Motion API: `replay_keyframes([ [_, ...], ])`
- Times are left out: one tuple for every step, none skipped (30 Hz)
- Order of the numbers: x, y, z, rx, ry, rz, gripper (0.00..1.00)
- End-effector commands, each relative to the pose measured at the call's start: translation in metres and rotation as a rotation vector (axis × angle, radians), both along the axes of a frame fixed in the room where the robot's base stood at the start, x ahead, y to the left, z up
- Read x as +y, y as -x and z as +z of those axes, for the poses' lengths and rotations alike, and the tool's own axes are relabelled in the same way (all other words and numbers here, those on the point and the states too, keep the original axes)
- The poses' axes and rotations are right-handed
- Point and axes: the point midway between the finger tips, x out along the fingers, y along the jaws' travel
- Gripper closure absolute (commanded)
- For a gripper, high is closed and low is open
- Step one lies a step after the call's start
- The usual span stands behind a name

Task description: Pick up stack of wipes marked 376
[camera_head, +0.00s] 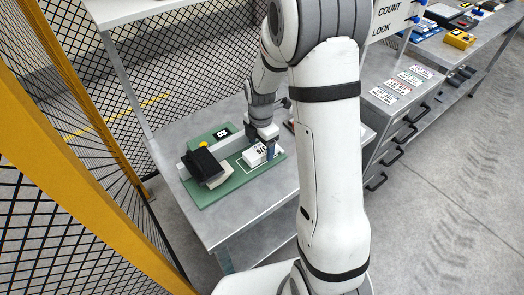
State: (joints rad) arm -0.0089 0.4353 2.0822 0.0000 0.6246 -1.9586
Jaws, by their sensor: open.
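A small white block with dark print (256,156), which looks like the stack of wipes, lies on the right part of a green board (215,196). Its marking is too small to read with certainty. My gripper (266,147) is open, at the block's upper right side, with its fingers pointing down. One finger shows close to the block's right end. My gripper hides part of the block, and I cannot tell whether the fingers touch it.
The green board lies on a grey metal table (245,212) and carries a black and grey device (206,168) left of the block. A black label reading 03 (222,133) is behind. Mesh fencing with yellow posts (85,150) stands left; a drawer bench (405,95) stands right.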

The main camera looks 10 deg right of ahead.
Motion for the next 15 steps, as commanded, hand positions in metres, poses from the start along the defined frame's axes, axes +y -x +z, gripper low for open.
replay_keyframes([
  [0.000,0.000,-0.008,0.003,0.000,0.000,0.27],
  [0.000,0.000,-0.011,0.003,0.000,0.000,0.27],
  [0.000,0.000,-0.014,0.001,-0.001,-0.001,0.27],
  [0.000,0.000,-0.016,0.001,0.000,-0.001,0.27],
  [0.000,0.000,-0.017,0.001,0.000,-0.001,0.27],
  [0.000,0.000,-0.018,0.001,0.000,-0.001,0.27],
  [0.000,0.000,-0.018,0.000,0.000,-0.001,0.27],
  [0.000,0.000,-0.018,0.000,0.000,-0.001,0.27],
  [0.000,0.000,-0.018,0.000,0.000,-0.002,0.27],
  [0.000,0.000,-0.018,0.000,0.000,-0.002,0.27],
  [0.000,0.000,-0.018,0.000,0.000,-0.002,0.27],
  [0.000,0.000,-0.018,0.000,0.000,-0.002,0.28],
  [0.000,0.000,-0.018,0.000,0.000,-0.002,0.31],
  [0.000,0.000,-0.018,0.000,0.000,-0.002,0.33],
  [0.000,0.000,-0.018,0.000,0.000,-0.002,0.36],
])
